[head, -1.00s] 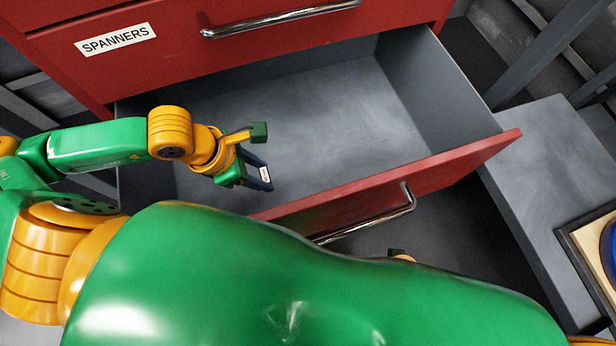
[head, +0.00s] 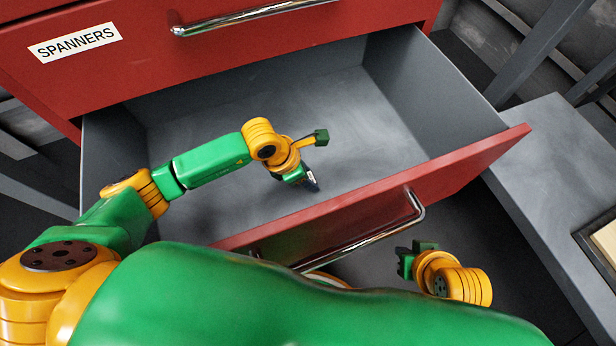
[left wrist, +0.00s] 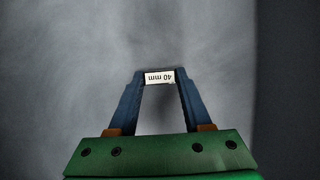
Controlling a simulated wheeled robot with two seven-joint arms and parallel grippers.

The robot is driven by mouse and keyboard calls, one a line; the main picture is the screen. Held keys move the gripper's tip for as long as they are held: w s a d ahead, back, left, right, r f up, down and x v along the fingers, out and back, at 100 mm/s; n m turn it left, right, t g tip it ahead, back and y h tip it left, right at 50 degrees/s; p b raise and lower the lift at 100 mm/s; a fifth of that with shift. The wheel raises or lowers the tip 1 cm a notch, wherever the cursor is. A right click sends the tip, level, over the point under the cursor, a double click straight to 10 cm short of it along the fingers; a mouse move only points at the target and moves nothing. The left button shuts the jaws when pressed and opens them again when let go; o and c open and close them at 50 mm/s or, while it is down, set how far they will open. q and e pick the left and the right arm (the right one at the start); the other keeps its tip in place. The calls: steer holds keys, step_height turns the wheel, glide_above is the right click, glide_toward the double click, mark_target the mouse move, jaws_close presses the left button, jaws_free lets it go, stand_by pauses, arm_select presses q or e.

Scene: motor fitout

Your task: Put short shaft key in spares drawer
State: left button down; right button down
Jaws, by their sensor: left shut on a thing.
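The short shaft key (left wrist: 159,77) is a small dark piece with a white "40 mm" label, held between the fingertips of my left gripper (left wrist: 159,84). In the head view my left gripper (head: 312,181) is over the inside of an open red drawer (head: 470,170) with a grey interior, near its front panel. The key is only a tiny pale and dark patch there. The drawer looks empty, and no label shows on its front. My right gripper (head: 405,262) is outside, in front of the drawer; its fingers cannot be made out.
A closed red drawer labelled SPANNERS (head: 150,60) is above the open one. The open drawer's bar handle (head: 380,232) sticks out in front. A grey surface (head: 560,170) with part of a dark-framed tray (head: 600,245) lies to the right.

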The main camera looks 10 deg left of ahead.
mark_target(311, 178)
arm_select(q)
steer(key=shift+c, duration=1.7)
jaws_free()
arm_select(e)
steer(key=shift+w+a+r+t, duration=0.15)
steer(key=shift+w+t, duration=0.15)
steer(key=shift+w, duration=0.15)
arm_select(q)
steer(key=p+v, duration=0.2)
steer(key=v, duration=0.2)
steer(key=shift+w+d, duration=0.1)
steer(key=shift+w, duration=0.05)
steer(key=p+v, duration=0.3)
steer(key=v, duration=0.5)
arm_select(e)
steer(key=s+d+f+g, duration=0.1)
steer(key=s+f+g, duration=0.1)
steer(key=f, duration=0.9)
steer(key=shift+s, duration=0.85)
arm_select(q)
steer(key=shift+r, duration=0.15)
arm_select(e)
steer(key=shift+d, duration=0.1)
